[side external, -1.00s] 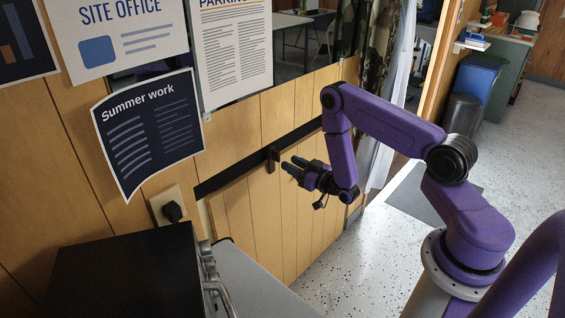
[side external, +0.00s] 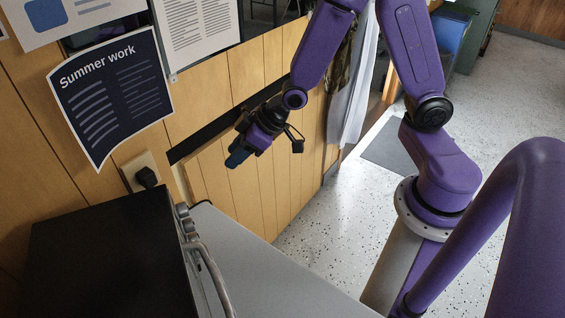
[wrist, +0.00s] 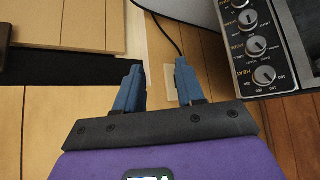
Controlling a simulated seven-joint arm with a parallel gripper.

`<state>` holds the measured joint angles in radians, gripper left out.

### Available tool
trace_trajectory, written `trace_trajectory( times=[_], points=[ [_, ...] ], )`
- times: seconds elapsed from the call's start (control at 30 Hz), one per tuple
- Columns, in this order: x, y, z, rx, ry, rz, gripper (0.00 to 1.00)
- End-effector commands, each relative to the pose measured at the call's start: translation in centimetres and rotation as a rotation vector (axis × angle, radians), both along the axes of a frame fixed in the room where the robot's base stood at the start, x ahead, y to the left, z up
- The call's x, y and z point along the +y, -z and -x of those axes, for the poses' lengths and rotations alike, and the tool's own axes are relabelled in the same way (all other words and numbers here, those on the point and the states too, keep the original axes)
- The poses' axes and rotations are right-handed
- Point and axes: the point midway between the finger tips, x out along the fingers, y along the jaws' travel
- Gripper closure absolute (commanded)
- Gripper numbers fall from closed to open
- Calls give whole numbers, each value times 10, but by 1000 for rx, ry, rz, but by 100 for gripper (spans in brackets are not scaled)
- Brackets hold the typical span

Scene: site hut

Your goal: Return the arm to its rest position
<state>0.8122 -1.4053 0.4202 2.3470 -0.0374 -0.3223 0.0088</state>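My purple arm is raised and bent. My gripper (side external: 236,159) hangs in the air in front of the wood-panelled wall, pointing down and to the left in the side view. In the wrist view my gripper (wrist: 160,66) shows two blue fingers standing apart, with nothing between them. The fingers touch nothing that I can see.
A black toaster oven (side external: 115,260) with knobs and a metal handle stands at the lower left on a grey counter (side external: 250,265). Its knobs (wrist: 255,45) show in the wrist view. A plug (side external: 147,177) sits in a wall socket. Speckled floor (side external: 325,235) is clear.

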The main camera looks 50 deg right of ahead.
Motion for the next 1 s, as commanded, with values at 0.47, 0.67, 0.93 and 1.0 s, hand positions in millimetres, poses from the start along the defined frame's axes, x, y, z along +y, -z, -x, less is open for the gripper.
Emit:
trace_trajectory(
  times=[0.47, 0.67, 0.93, 1.0],
  points=[
    [-23, -67, 188, 329, -336, 332, 62],
    [-57, -84, 238, 414, -428, 455, 62],
    [-72, -89, 254, 447, -459, 506, 62],
    [-72, -89, 254, 447, -458, 505, 62]
  ],
)
